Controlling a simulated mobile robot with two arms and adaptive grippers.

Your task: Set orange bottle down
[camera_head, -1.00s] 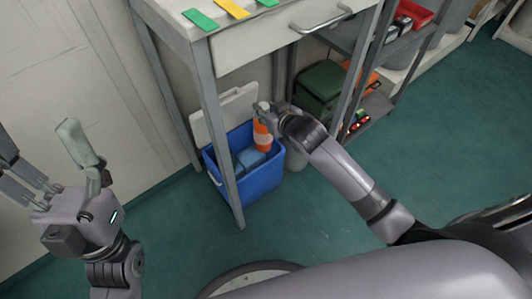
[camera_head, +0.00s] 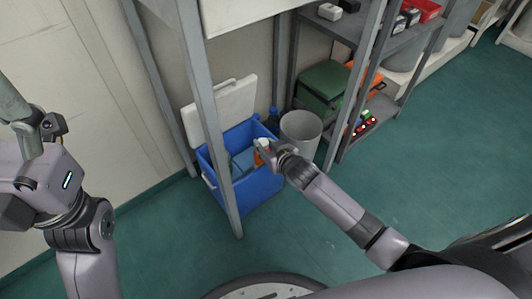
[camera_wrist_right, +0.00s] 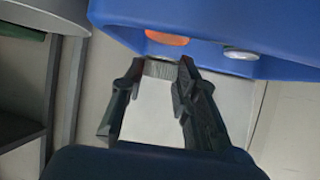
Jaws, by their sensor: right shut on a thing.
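The orange bottle (camera_head: 258,159) is inside the open blue cooler box (camera_head: 262,189) in the head view, with its lower part hidden by the front wall. My right gripper (camera_head: 266,150) is at the box's top right edge, shut on the bottle at its pale top. In the right wrist view, the bottle's orange part (camera_wrist_right: 168,38) and a ribbed pale cap (camera_wrist_right: 160,69) show by the right gripper's fingertips (camera_wrist_right: 159,76). Whether the bottle touches the box floor is hidden.
The cooler's white lid (camera_head: 228,102) stands open behind it. A table leg (camera_head: 208,120) rises in front of the box. A shelf holds a green box (camera_head: 325,85). The floor at right is clear.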

